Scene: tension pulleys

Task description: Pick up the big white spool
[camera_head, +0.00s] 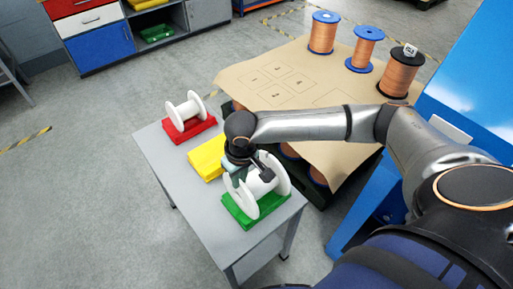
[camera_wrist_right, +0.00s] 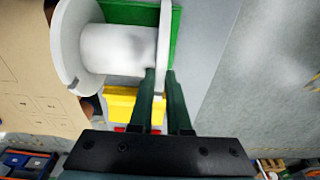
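The big white spool (camera_head: 258,187) lies on its side on a green mat (camera_head: 240,213) at the near end of the grey table. My right gripper (camera_head: 262,176) is over the spool from above. In the right wrist view, the spool (camera_wrist_right: 115,45) fills the upper left. The fingers (camera_wrist_right: 162,85) stand close together, one on each side of the rim of one flange, and appear shut on it. The spool still rests on the green mat. My left gripper is not in view.
A smaller white spool (camera_head: 185,111) lies on a red mat (camera_head: 190,131) on the same table (camera_head: 155,143). A yellow mat (camera_head: 206,158) lies between. Several copper-wound spools stand on the brown board (camera_head: 235,78) behind. A blue structure (camera_head: 460,85) rises at right.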

